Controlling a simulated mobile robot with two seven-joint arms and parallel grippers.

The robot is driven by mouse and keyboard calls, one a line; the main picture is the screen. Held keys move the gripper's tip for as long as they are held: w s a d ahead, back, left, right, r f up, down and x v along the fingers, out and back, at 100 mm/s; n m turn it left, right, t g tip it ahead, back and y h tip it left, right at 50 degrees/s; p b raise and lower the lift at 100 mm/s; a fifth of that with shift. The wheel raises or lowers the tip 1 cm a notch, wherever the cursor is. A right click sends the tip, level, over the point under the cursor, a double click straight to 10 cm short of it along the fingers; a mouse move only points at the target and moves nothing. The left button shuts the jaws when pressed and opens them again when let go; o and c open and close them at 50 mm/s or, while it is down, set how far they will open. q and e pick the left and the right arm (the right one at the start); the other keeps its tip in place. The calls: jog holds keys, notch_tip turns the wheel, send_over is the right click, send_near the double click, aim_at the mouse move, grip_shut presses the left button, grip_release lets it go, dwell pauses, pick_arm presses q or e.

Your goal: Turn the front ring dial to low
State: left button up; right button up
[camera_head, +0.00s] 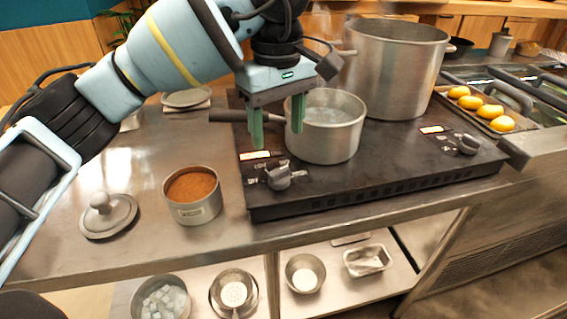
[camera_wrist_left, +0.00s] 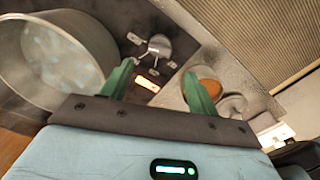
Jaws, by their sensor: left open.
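The cooktop (camera_head: 400,165) has a grey metal dial (camera_head: 278,177) at its front left corner, with small markings around it. The same dial (camera_wrist_left: 158,45) shows beyond the fingertips in the left wrist view; its setting is too small to read. A second dial (camera_head: 467,144) sits at the cooktop's right front. My left gripper (camera_head: 277,138) points down with its green fingers apart and empty. It hangs above and behind the left dial, beside the small pot, not touching the dial. My right gripper is not in view.
A small pot (camera_head: 335,143) of liquid, its handle pointing left, stands behind the left dial. A tall pot (camera_head: 385,85) stands behind it. A tin of brown powder (camera_head: 192,212) and a lid (camera_head: 108,216) sit left on the counter. Yellow food lies on a tray (camera_head: 517,128) at right.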

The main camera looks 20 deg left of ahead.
aim_at(279, 170)
pick_arm(q)
jog(key=shift+f+b, duration=0.35)
jog(key=shift+f, duration=3.6)
jog(key=c, duration=1)
